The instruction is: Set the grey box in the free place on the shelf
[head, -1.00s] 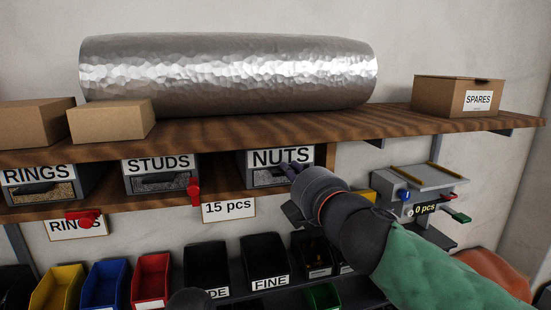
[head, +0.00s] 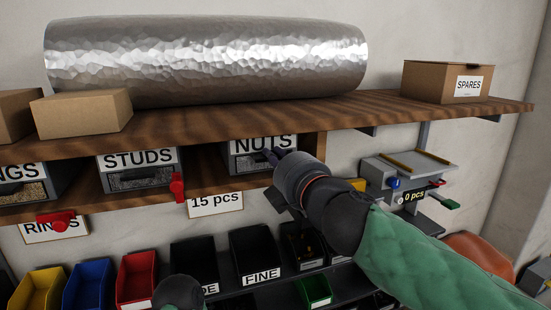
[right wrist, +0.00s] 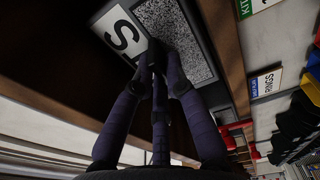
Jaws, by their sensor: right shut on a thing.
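The grey box (head: 262,156) has a white NUTS label and a window on its front. It is in the right bay under the wooden shelf (head: 330,116), beside the upright end panel. The shelf edge cuts off the label's top. In the right wrist view the box (right wrist: 175,40) shows part of its label and grainy contents. My right gripper (head: 272,160) is shut on the box's front; its fingers also meet there in the right wrist view (right wrist: 158,62). The exact grip is partly hidden.
A grey STUDS box (head: 139,168) stands to the left, with an empty gap between. Red clips (head: 177,187) and a 15 pcs sign (head: 215,203) hang on the lower board edge. Open bins (head: 255,255) stand below. A SPARES carton (head: 445,83) is on top.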

